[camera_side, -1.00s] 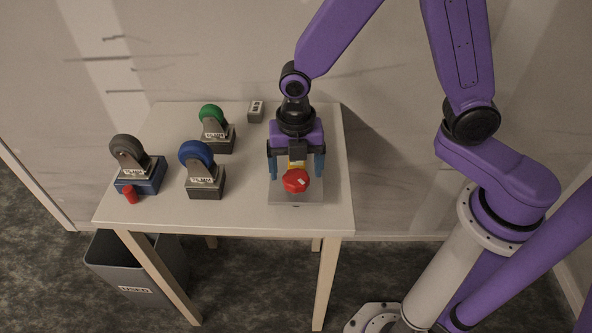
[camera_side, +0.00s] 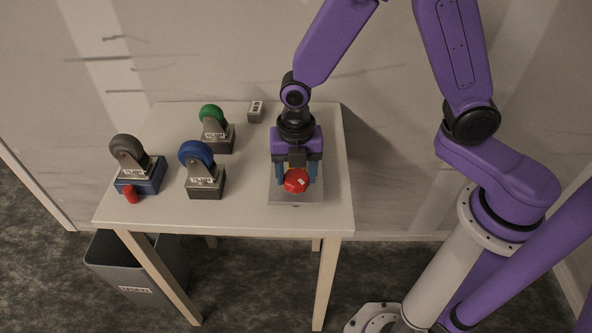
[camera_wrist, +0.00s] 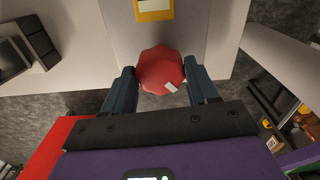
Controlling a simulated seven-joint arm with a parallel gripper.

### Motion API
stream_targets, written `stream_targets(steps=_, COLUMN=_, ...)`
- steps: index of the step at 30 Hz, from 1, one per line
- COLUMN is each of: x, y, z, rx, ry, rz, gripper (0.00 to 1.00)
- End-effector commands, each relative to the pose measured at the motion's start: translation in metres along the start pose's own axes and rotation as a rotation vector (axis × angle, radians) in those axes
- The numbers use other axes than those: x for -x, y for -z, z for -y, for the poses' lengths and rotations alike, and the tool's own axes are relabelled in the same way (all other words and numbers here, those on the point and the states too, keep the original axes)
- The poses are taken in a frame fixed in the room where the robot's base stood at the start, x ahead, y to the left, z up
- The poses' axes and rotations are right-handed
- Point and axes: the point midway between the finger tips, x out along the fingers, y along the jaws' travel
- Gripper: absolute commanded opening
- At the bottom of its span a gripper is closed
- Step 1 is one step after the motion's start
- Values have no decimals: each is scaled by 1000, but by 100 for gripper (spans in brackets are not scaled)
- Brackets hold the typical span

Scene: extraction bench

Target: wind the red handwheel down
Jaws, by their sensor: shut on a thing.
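The red handwheel (camera_side: 297,181) is a lobed knob with a small white mark, on a press with a pale base plate (camera_side: 283,199) at the table's right. My gripper (camera_side: 298,176) is shut on the handwheel, with one blue finger on each side of its rim. In the wrist view the handwheel (camera_wrist: 160,70) sits between the two fingers of my gripper (camera_wrist: 161,77), and its white mark points to the lower right. A yellow part (camera_wrist: 154,8) shows beyond it. What lies under the wheel is hidden.
A small red cylinder (camera_side: 131,195) is by the grey one. A small grey box (camera_side: 256,111) stands at the back. A bin (camera_side: 135,262) is below the table (camera_side: 245,214).

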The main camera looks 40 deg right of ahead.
Motion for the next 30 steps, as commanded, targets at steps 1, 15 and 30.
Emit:
stream_targets(steps=1, x=0, y=0, z=0, rx=-12, ry=0, rz=0, gripper=28)
stream_targets(steps=15, x=1, y=0, z=0, rx=-338, ry=-1, rz=0, gripper=28)
stream_targets(steps=30, x=1, y=1, z=1, rx=-813, ry=-1, rz=0, gripper=28)
